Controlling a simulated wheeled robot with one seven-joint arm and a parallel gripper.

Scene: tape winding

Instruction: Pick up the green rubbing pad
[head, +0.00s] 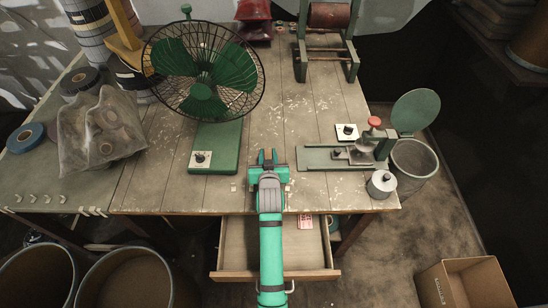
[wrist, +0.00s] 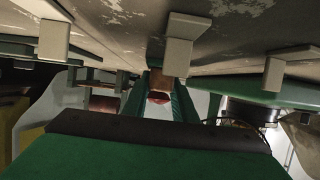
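A small greenish item (head: 332,223) shows at the right side of the open drawer, too small to identify. My gripper (head: 268,154) is over the front edge of the table, just right of the fan's base, pointing toward the back. In the wrist view, which looks upside down, the fingers (wrist: 160,95) also show apart, beyond a broad green surface along the bottom that looks like my gripper's housing.
The drawer (head: 235,245) stands open under my arm. A green fan (head: 215,150) stands left of my gripper, and a green bench device (head: 320,158) with a disc stands right. A metal can (head: 381,184) sits at the right corner. The tabletop (head: 280,115) behind my gripper is clear.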

